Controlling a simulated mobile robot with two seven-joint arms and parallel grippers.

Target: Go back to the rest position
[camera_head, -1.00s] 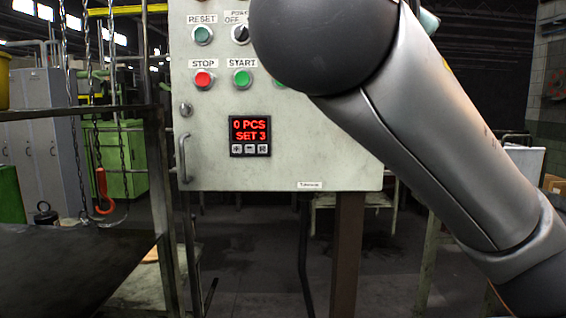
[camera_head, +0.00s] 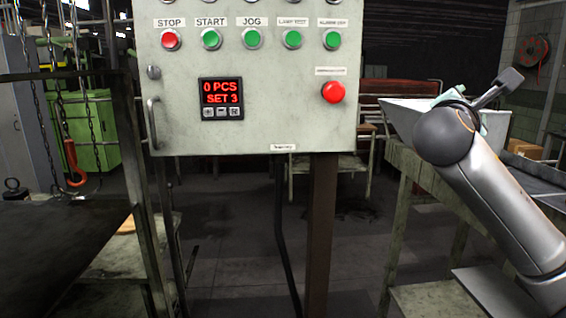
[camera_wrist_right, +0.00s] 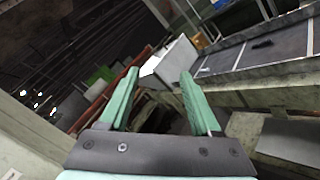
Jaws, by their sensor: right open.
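My right arm reaches in from the right in the head view, and its gripper (camera_head: 490,90) is small and partly hidden behind the wrist, to the right of the control panel (camera_head: 255,135). In the right wrist view my right gripper (camera_wrist_right: 159,78) has its two green fingers spread apart with nothing between them. The panel shows a display (camera_head: 221,99) reading "0 PCS SET 3", a red stop button (camera_head: 171,39), several green buttons and a red mushroom button (camera_head: 333,92). My right gripper is apart from the panel. My left gripper is not in view.
A pale metal bin (camera_head: 405,115) stands on a bench behind my right arm; a light bin (camera_wrist_right: 172,62) also shows in the right wrist view. A dark table (camera_head: 60,250) is at the left, beside hanging chains with an orange hook (camera_head: 73,160). Open floor lies below the panel.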

